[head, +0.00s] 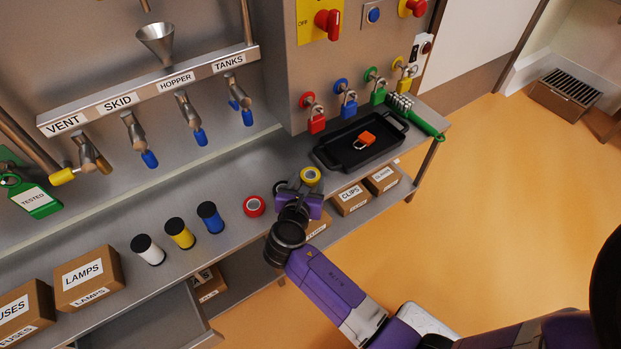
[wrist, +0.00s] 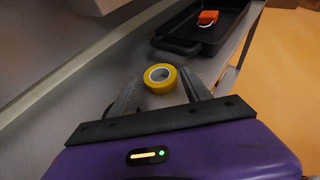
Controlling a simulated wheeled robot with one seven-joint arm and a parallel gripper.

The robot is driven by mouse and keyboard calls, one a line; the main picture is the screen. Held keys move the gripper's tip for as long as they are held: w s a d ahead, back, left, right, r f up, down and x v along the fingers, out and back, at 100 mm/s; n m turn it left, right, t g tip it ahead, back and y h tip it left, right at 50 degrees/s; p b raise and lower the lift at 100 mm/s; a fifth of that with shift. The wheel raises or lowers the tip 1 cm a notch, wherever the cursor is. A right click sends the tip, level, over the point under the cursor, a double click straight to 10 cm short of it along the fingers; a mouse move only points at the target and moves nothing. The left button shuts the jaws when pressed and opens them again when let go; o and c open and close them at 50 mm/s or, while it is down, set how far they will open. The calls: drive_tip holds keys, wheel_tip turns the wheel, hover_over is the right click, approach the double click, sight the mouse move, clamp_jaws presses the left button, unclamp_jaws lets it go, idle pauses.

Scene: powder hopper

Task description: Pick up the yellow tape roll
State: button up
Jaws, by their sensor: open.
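The yellow tape roll (head: 310,176) lies flat on the steel bench, left of the black tray, in the head view. In the wrist view the yellow tape roll (wrist: 160,78) sits between the tips of my two fingers, its white core facing up. My gripper (wrist: 162,92) is open, with one finger on each side of the roll. I cannot tell whether either finger touches it. In the head view my gripper (head: 301,190) is just short of the roll, and my arm comes in from the lower right.
A black tray (head: 328,156) holding an orange padlock (head: 364,140) stands close beyond the roll. A red tape roll (head: 254,206) lies to the left, with blue, yellow and white spools further left. Boxes sit on the shelf below. A panel with padlocks rises behind the tray.

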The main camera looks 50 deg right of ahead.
sight(310, 177)
drive_tip(key=shift+b+x, duration=0.35)
drive_tip(key=shift+x, duration=1.1)
drive_tip(key=shift+c, duration=0.3)
drive_tip(key=c, duration=0.9)
